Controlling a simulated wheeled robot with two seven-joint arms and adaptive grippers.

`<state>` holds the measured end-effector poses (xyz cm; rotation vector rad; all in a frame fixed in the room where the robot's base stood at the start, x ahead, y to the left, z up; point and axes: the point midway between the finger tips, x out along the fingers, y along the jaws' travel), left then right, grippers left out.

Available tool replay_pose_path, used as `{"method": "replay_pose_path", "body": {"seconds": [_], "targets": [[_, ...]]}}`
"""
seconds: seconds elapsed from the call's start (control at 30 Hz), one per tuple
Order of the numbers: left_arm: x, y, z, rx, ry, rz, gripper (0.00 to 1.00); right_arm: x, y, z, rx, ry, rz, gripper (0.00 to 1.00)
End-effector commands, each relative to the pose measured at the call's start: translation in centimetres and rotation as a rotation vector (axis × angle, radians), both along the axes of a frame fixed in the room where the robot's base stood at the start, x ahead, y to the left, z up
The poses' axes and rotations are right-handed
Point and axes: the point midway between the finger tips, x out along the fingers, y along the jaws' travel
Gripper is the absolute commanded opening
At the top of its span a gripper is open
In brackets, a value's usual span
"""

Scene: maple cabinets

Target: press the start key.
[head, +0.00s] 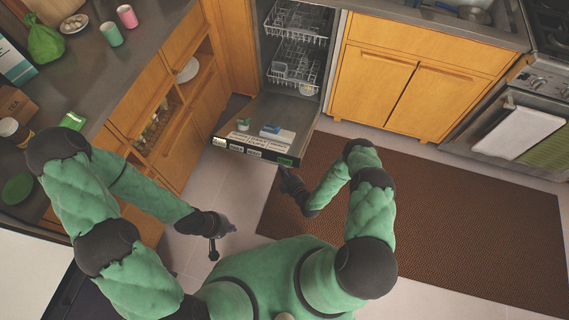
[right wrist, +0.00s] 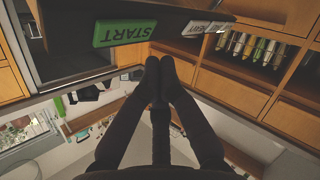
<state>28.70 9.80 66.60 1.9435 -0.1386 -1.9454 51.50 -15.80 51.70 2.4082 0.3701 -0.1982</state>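The start key (head: 285,161) is a green label at the right end of the open dishwasher door's edge. In the right wrist view the start key (right wrist: 124,32) is large, with its lettering upside down. My right gripper (head: 283,172) is just in front of the key in the head view. In the right wrist view its fingertips (right wrist: 160,62) are together and empty, just below and right of the key; I cannot tell whether they touch the door edge. My left gripper (head: 221,240) hangs over the floor, fingers apart and empty.
The dishwasher door (head: 225,129) is lowered, with a small cup and a blue-and-white item on it. White labels (head: 237,149) line its edge left of the key. Racks (head: 294,75) sit inside. A brown mat (head: 430,215) covers the floor to the right.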

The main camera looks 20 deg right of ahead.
Motion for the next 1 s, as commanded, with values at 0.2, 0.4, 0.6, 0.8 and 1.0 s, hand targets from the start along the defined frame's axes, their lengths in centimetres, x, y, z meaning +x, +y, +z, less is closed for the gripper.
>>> {"method": "replay_pose_path", "body": {"seconds": [0.2,0.4,0.6,0.8,1.0], "targets": [[0.0,0.0,-1.4,0.000,0.000,0.000,0.00,1.2,-0.8,-1.0,0.000,0.000,0.000,0.00],[0.0,0.0,-1.6,0.000,0.000,0.000,0.00,1.5,-1.0,-1.1,0.001,0.001,0.001,0.00],[0.0,0.0,-1.5,0.000,0.000,0.000,0.00,1.5,-1.0,-1.0,0.001,0.001,0.001,0.00],[0.0,0.0,-1.5,0.000,0.000,0.000,0.00,1.5,-1.0,-1.0,0.001,0.001,0.001,0.00],[0.0,0.0,-1.5,0.000,0.000,0.000,0.00,1.5,-1.0,-1.0,0.001,0.001,0.001,0.00]]}}
